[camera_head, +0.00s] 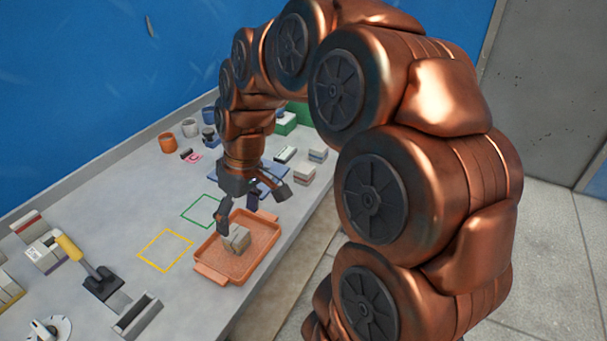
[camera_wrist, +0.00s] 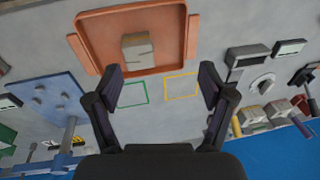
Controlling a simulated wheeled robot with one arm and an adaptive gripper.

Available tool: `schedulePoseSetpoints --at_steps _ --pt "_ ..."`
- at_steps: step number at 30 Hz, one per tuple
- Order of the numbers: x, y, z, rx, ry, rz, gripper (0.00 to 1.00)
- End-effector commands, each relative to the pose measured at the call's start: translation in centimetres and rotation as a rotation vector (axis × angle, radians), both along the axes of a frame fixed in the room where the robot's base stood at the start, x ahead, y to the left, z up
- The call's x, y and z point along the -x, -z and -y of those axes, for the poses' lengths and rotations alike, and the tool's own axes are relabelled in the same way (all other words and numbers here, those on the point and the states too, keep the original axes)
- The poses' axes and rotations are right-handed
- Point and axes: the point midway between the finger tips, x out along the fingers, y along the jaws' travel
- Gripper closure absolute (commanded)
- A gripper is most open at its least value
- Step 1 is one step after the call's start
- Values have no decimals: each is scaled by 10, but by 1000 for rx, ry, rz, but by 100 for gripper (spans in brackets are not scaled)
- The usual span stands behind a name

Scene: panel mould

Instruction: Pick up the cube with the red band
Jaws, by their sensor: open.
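My gripper (camera_head: 252,203) is open and empty, pointing down above the table near the orange tray. Its two spread fingers also show in the wrist view (camera_wrist: 160,84). A pale grey cube (camera_head: 304,174) with what looks like a thin reddish band stands near the table's right edge, to the right of my gripper. A similar cube (camera_head: 318,154) with a bluish band stands just behind it. Another grey-beige block (camera_head: 236,239) sits in the orange tray (camera_head: 264,238), below my gripper; it shows in the wrist view (camera_wrist: 138,52), and I cannot make out a band colour on it.
A green square outline (camera_head: 200,209) and a yellow one (camera_head: 165,250) mark the table left of the tray. A blue plate (camera_head: 270,178) lies behind my gripper. Cups (camera_head: 168,143) stand at the back.

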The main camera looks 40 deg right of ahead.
Motion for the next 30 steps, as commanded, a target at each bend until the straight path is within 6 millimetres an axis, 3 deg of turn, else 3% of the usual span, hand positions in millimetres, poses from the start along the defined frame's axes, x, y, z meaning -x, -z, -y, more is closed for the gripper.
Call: schedulePoseSetpoints --at_steps 3,9,15,18,21,24,30 --pt "-36 2 45 -21 -8 64 19" --pt "-76 12 136 -19 -13 174 19" --pt "-88 27 236 26 4 268 19" --pt "-85 37 273 46 12 290 19" --pt "-81 41 299 66 18 307 19" --pt "-79 45 311 75 19 313 19" --pt "-84 60 312 76 18 314 19"
